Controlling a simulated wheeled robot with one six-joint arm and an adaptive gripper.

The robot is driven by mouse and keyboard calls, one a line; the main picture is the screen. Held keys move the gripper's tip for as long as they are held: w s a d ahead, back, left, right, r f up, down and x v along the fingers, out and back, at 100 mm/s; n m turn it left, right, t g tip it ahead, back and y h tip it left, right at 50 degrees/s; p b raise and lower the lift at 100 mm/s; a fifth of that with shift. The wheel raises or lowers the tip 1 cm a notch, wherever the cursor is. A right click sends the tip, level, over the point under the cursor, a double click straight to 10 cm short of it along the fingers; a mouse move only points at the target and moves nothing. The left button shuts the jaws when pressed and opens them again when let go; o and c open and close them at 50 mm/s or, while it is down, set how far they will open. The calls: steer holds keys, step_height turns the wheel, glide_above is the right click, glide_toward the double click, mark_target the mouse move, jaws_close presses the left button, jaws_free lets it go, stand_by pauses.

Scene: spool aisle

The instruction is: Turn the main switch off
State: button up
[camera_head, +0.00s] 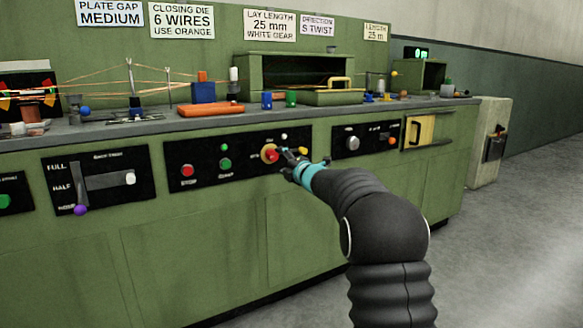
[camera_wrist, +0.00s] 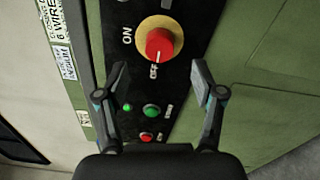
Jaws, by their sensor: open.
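The main switch (camera_head: 270,154) is a red rotary knob on a yellow round plate, set in a black panel on the green machine front. In the wrist view the red knob (camera_wrist: 159,45) shows close up, with "ON" printed to one side and "OFF" below it. A pale mark on the knob points toward the "OFF" lettering. My gripper (camera_head: 287,152) is at the panel, just right of the knob. In the wrist view my gripper (camera_wrist: 158,78) is open, its two fingers apart either side of the knob's line. The fingertips appear short of the knob, with nothing between them.
A green button (camera_wrist: 151,111) and a red button (camera_wrist: 146,136) sit on the same panel. A lever panel (camera_head: 98,180) is to the left, and a panel with a silver knob (camera_head: 352,143) is to the right. The worktop above holds several items. Grey floor (camera_head: 510,240) is clear at right.

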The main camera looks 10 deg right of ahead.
steer(key=shift+v, duration=2.75)
